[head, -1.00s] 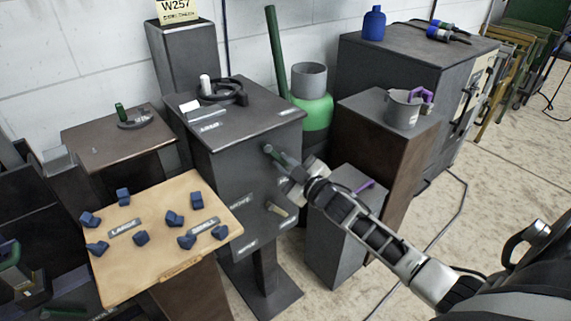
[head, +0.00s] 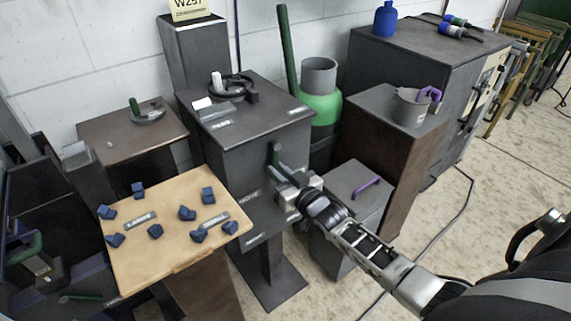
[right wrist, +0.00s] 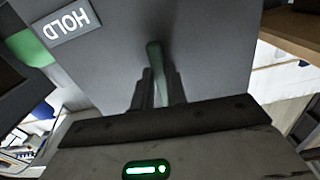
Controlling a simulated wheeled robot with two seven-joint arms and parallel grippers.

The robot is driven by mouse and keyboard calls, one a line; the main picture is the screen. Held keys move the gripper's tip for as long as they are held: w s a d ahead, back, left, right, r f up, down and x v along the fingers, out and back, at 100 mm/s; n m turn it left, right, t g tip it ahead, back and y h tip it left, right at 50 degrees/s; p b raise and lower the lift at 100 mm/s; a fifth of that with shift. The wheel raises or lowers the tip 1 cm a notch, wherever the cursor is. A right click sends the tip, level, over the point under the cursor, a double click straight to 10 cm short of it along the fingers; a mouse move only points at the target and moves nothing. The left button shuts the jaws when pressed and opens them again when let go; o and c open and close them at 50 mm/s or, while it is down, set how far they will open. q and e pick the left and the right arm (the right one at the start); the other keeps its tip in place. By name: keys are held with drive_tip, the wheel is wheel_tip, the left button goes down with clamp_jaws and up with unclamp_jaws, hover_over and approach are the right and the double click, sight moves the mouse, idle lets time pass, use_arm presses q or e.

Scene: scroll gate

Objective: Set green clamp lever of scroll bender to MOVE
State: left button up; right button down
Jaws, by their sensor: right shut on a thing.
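The scroll bender (head: 245,130) is a dark grey box on a pedestal, with a black scroll form on top. Its green clamp lever (head: 276,155) is on the front face, its upper end above my right gripper. My right gripper (head: 285,178) is shut on the lever. In the right wrist view the green lever (right wrist: 157,72) stands between the dark fingers. A HOLD label (right wrist: 67,22) shows at upper left there. A label that seems to read MOVE (head: 249,196) is on the front face, left of and below the lever. The lever's lower part is hidden. My left gripper is not in view.
A wooden board (head: 165,245) with several blue blocks stands close at the left. A grey block with a purple handle (head: 366,188) and a taller stand with a grey pot (head: 412,108) are at the right. A green gas bottle (head: 320,107) stands behind.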

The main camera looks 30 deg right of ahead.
drive_tip(key=a+m, duration=0.1)
drive_tip(key=m+p, duration=0.1)
drive_tip(key=shift+s+a+r+m, duration=0.1)
drive_tip(key=shift+a+r+m, duration=0.1)
drive_tip(key=shift+a+m, duration=0.2)
drive_tip(key=shift+a+r+m+p, duration=0.2)
drive_tip(key=shift+a+m+p, duration=0.2)
drive_tip(key=shift+m, duration=0.5)
drive_tip(key=shift+a+r+m+p, duration=0.25)
drive_tip(key=shift+a+m, duration=0.25)
drive_tip(key=shift+m, duration=0.4)
drive_tip(key=c, duration=1.4)
unclamp_jaws()
drive_tip(key=shift+s, duration=0.1)
drive_tip(key=s+d+p, duration=0.1)
drive_tip(key=s, duration=1.5)
drive_tip(key=shift+w, duration=0.1)
